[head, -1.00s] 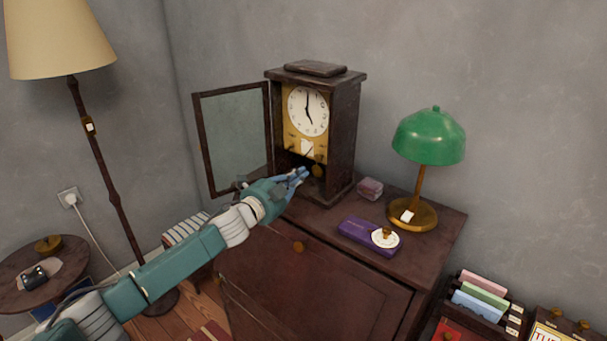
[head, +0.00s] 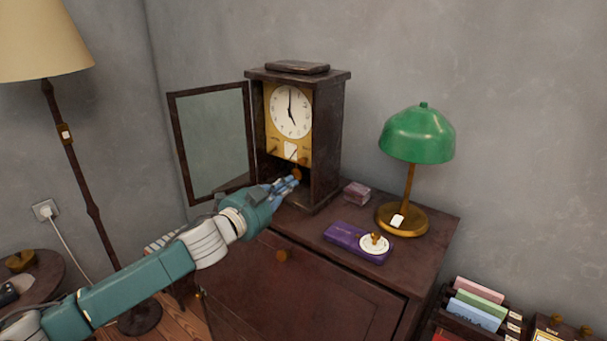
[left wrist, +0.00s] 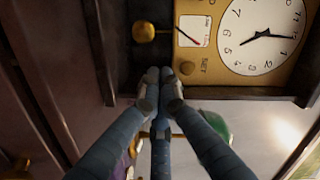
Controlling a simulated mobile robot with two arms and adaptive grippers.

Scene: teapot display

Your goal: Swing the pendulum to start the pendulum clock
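The pendulum clock (head: 328,135) stands upright on the cabinet, its glass door (head: 213,140) swung open to the left. Its dial (head: 291,111) also shows in the left wrist view (left wrist: 262,35), turned sideways. The gold pendulum bob (head: 297,173) hangs in the lower opening and shows in the left wrist view (left wrist: 144,31). My left gripper (head: 294,180) is at the front of this opening, just below the bob in the head view. In the left wrist view its fingertips (left wrist: 160,74) are together with nothing visible between them, apart from the bob in the picture. My right gripper is not in view.
A green lamp (head: 418,135), a purple box (head: 345,238) with a white disc on top and a small pinkish box (head: 356,193) stand on the cabinet (head: 330,290) right of the clock. A floor lamp (head: 75,170) stands at the left.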

